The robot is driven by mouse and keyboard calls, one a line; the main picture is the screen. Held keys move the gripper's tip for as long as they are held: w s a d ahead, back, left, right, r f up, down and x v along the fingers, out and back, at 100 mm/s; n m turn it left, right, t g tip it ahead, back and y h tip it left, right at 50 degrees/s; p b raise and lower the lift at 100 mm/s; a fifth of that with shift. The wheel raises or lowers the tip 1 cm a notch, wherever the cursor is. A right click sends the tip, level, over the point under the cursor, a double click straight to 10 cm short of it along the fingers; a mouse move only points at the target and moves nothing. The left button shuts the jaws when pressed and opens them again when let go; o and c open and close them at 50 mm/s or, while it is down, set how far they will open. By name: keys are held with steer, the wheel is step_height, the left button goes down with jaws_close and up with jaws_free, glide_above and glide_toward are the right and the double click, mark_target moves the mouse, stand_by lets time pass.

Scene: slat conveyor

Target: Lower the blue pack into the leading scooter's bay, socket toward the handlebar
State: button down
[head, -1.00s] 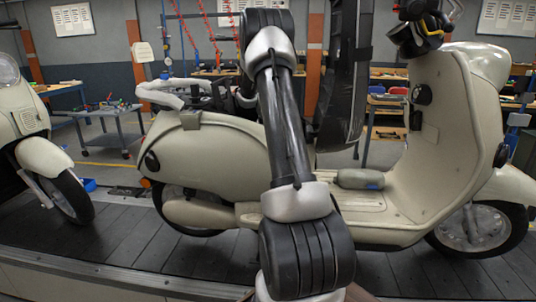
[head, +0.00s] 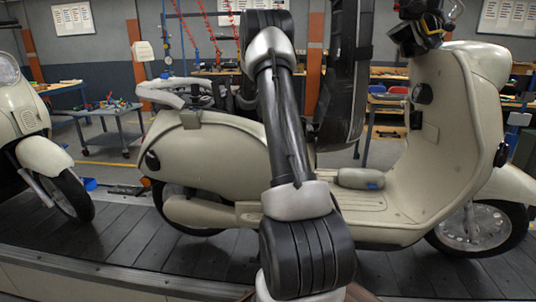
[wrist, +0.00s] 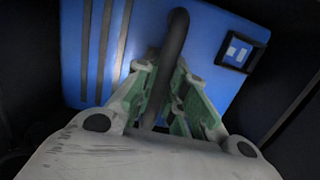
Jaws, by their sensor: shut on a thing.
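The blue pack (wrist: 215,25) fills the upper part of the wrist view, with dark stripes on its left and a black-framed socket (wrist: 246,42) on its right. My gripper (wrist: 167,75) is shut on the pack's dark looped handle (wrist: 176,40). Dark surfaces surround the pack; how deep it sits in the bay cannot be told. The leading scooter (head: 225,160) is cream and faces right in the head view, with its black seat (head: 343,75) apparently raised upright. My arm blocks the head view of the bay, and the pack and gripper are hidden there.
A second cream scooter (head: 40,155) stands behind at the left on the dark slat conveyor (head: 125,245). A grey pouch-like item (head: 358,178) lies by the leading scooter's footboard. A tool cart (head: 110,125) stands beyond.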

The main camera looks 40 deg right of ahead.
steer(key=shift+f, duration=0.85)
steer(key=c, duration=1.4)
jaws_free()
steer(key=shift+f, duration=0.15)
steer(key=r, duration=0.8)
steer(key=s+a+r, duration=0.1)
steer(key=r, duration=0.3)
steer(key=shift+a, duration=0.1)
steer(key=shift+w+r, duration=0.1)
steer(key=shift+r, duration=0.05)
